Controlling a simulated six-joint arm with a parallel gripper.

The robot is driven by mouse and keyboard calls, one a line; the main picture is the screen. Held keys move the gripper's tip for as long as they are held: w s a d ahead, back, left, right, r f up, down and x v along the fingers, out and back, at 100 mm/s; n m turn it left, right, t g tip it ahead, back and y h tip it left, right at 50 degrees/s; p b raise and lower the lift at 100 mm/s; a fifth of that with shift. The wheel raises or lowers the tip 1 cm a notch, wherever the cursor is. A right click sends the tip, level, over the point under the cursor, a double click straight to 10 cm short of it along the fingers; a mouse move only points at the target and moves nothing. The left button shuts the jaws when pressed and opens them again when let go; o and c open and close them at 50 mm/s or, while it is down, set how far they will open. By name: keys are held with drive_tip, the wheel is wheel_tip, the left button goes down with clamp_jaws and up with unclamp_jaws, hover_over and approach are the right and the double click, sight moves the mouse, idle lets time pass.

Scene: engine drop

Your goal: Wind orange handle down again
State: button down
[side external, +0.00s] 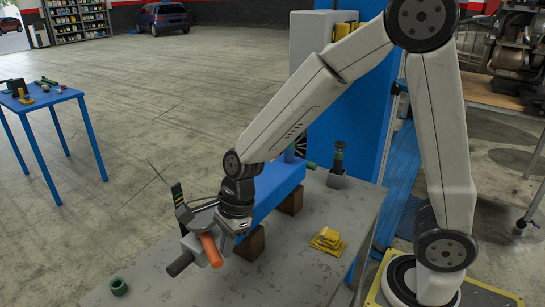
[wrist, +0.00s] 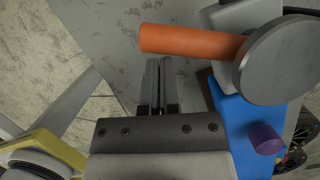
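The orange handle (side external: 211,249) sticks out at the near end of the blue device on the bench, pointing down toward the camera. In the wrist view the orange handle (wrist: 190,40) lies sideways, its right end at a round grey disc (wrist: 278,62). My gripper (wrist: 158,66) has its two fingers close together with only a thin dark gap. Their tips end at the handle's lower edge in that view, and the handle is not seen between them. Whether they touch it cannot be told. In the side view my gripper (side external: 238,222) is just right of the handle, fingertips hard to make out.
The blue body (side external: 278,190) rests on brown blocks on the grey bench (side external: 300,270). A black cylinder (side external: 180,264) sticks out left of the handle. A yellow part (side external: 327,240) and a green ring (side external: 118,286) lie on the bench. A blue table (side external: 42,98) stands far left.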

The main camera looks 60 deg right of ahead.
drive_tip(key=shift+d, duration=0.1)
idle(0.3)
drive_tip(key=s+d+r, duration=0.3)
drive_tip(key=d+r, duration=0.2)
drive_tip(key=r, duration=0.5)
drive_tip(key=shift+s+d+r, duration=0.2)
drive_tip(key=shift+d+r, duration=0.05)
drive_tip(key=shift+d, duration=0.1)
drive_tip(key=s+d+f+n+h, duration=0.1)
drive_tip(key=f+n, duration=0.4)
drive_tip(key=n, duration=0.5)
drive_tip(key=s+d+f+n+t+h, duration=0.1)
drive_tip(key=d+f+n, duration=0.3)
drive_tip(key=n, duration=0.7)
wheel_tip(320, 180, down, 2)
drive_tip(key=shift+s+d+f+t+h, duration=0.15)
drive_tip(key=shift+s+d+t+h, duration=0.15)
drive_tip(key=shift+s+h, duration=0.3)
